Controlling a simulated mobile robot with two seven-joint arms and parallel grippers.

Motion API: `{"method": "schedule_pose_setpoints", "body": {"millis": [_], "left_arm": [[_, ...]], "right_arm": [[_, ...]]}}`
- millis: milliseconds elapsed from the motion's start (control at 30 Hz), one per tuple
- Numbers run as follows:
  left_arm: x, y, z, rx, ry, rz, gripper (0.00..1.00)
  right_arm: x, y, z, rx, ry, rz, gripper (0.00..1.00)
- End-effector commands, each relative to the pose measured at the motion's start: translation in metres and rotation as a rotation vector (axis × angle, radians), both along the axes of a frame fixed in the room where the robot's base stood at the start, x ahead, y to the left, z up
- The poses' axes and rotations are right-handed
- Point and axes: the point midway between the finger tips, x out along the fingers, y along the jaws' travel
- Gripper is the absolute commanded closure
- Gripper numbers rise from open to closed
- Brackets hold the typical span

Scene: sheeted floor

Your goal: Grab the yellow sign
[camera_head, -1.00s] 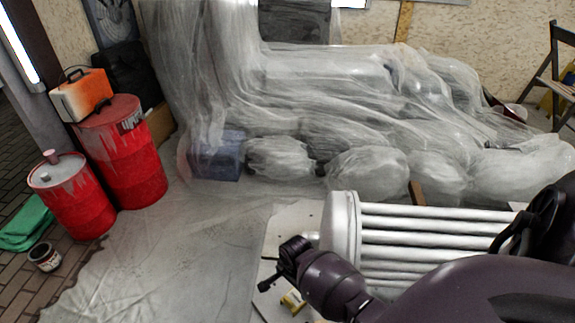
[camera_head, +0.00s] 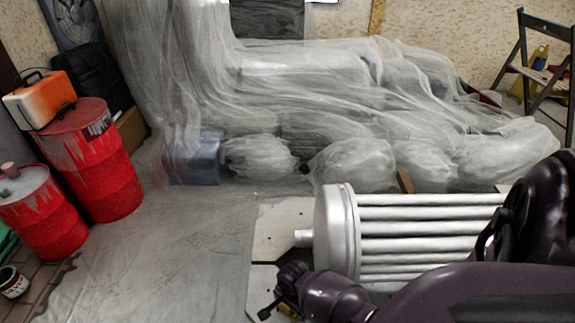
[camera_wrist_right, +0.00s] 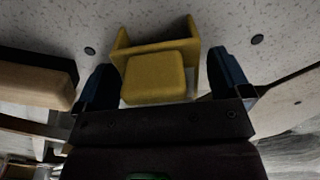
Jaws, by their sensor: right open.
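A yellow block-like piece (camera_wrist_right: 155,75) with a thin upright plate along its back and side sits on a pale speckled board in the right wrist view. I cannot read any marking on it. My right gripper (camera_wrist_right: 162,84) is open, with one dark blue finger on each side of the yellow piece. Small gaps seem to show beside it. In the head view my right gripper (camera_head: 282,296) is low at the bottom, beside the radiator, and only a sliver of yellow (camera_head: 289,311) shows below it. My left gripper is not in view.
A white ribbed radiator (camera_head: 430,232) lies right of the gripper on a pale board (camera_head: 275,232). Red barrels (camera_head: 100,165) stand at the left. Sheeted shapes (camera_head: 300,75) fill the back. Sheeted floor at left is clear.

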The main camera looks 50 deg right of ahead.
Motion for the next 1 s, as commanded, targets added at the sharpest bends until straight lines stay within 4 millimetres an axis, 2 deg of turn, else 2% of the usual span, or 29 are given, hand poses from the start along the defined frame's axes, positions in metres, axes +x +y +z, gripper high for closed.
{"method": "schedule_pose_setpoints", "body": {"millis": [133,500,767,867,1000], "left_arm": [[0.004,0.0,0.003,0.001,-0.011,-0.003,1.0],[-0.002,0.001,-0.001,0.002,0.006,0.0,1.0],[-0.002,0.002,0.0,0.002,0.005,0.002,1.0],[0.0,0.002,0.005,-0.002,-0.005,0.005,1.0],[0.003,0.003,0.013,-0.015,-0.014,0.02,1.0]], "right_arm": [[0.002,0.0,0.002,-0.001,-0.004,0.0,0.04],[0.002,0.0,0.002,-0.001,-0.003,0.0,0.61],[0.002,0.0,0.004,-0.001,-0.004,0.0,0.61],[0.004,0.0,0.013,-0.001,-0.009,0.0,0.61],[0.008,0.0,0.039,-0.002,-0.018,0.0,0.61]]}}
